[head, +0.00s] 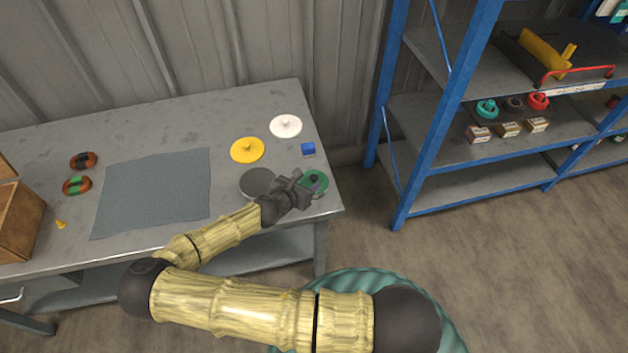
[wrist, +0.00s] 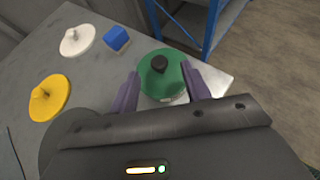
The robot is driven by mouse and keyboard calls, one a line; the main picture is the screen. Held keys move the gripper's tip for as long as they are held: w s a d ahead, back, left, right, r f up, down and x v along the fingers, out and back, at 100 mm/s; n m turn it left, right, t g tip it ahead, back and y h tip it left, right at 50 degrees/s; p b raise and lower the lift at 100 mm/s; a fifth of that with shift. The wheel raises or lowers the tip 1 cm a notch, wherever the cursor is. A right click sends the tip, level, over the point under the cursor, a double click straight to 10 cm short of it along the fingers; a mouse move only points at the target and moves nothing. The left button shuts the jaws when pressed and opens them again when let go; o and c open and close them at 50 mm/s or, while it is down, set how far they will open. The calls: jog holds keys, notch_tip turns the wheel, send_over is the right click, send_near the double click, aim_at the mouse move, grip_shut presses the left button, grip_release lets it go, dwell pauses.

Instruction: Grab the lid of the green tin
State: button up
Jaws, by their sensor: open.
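The green tin's lid (wrist: 163,77) is round and green with a dark knob (wrist: 159,64) on top, near the table's right corner. A pale strip of the tin (wrist: 176,99) shows under the lid's near edge. In the head view the green lid (head: 318,179) is partly covered by my gripper (head: 303,184). In the wrist view my gripper (wrist: 160,88) is open, with one finger on each side of the lid's near part. The fingers look close to the lid; I cannot tell whether they touch it. Nothing is held.
On the table (head: 130,140) are a yellow lid (head: 247,150), a white lid (head: 286,126), a blue block (head: 308,149) and a grey disc (head: 256,182) close to my gripper. A blue shelf rack (head: 434,135) stands to the right. The table's right edge is near the green lid.

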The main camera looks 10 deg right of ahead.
aim_at(313, 177)
jog(key=shift+x, duration=1.6)
jog(key=shift+a+r, duration=0.1)
jog(key=shift+r, duration=0.05)
grip_shut()
